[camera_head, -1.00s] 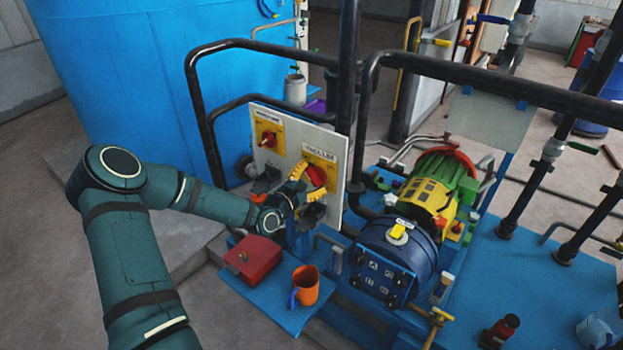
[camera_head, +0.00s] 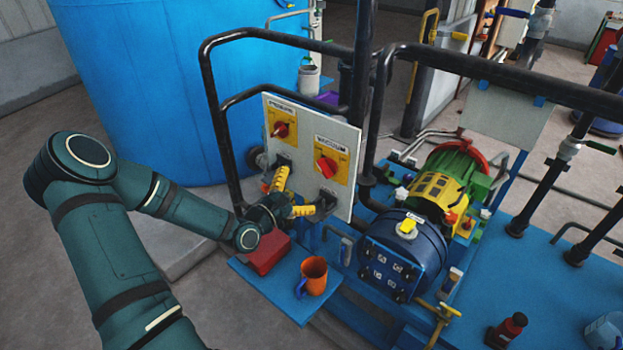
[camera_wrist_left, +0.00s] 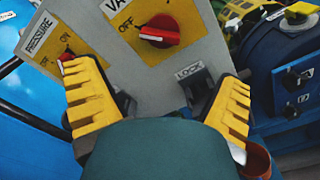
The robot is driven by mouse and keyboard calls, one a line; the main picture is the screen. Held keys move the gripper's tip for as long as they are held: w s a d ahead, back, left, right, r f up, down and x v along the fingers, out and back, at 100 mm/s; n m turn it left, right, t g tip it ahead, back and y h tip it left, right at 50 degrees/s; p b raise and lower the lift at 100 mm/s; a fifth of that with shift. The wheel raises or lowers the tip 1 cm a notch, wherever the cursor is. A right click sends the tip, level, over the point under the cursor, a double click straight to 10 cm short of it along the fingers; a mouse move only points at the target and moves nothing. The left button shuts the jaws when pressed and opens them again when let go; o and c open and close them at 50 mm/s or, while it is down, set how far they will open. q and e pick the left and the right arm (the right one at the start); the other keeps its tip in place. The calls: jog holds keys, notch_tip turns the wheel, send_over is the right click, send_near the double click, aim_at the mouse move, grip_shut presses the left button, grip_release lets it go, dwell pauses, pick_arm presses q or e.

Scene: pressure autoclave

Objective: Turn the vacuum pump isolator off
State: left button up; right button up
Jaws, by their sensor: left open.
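The vacuum isolator is a red rotary knob (camera_head: 327,167) on a yellow plate, under a VACUUM label on a pale panel (camera_head: 346,138). In the left wrist view the knob (camera_wrist_left: 160,31) is close and clear of the fingers. Its white-marked end lies toward the OFF lettering at its left; the ON lettering is not visible. My left gripper (camera_head: 298,194) is open, in front of the panel and below the knob. In the wrist view its yellow fingers (camera_wrist_left: 160,85) stand wide apart, with nothing between them. My right gripper is out of view.
The pressure isolator (camera_head: 281,129) sits left of the vacuum one. A dark LOCK bracket (camera_wrist_left: 198,84) is below the vacuum knob. A red box (camera_head: 268,252) and an orange mug (camera_head: 313,275) stand on the blue shelf below. Black rails (camera_head: 222,110) surround the panel.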

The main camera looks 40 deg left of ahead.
pick_arm(q)
jog(key=shift+s+a, duration=0.1)
jog(key=shift+s, duration=1.1)
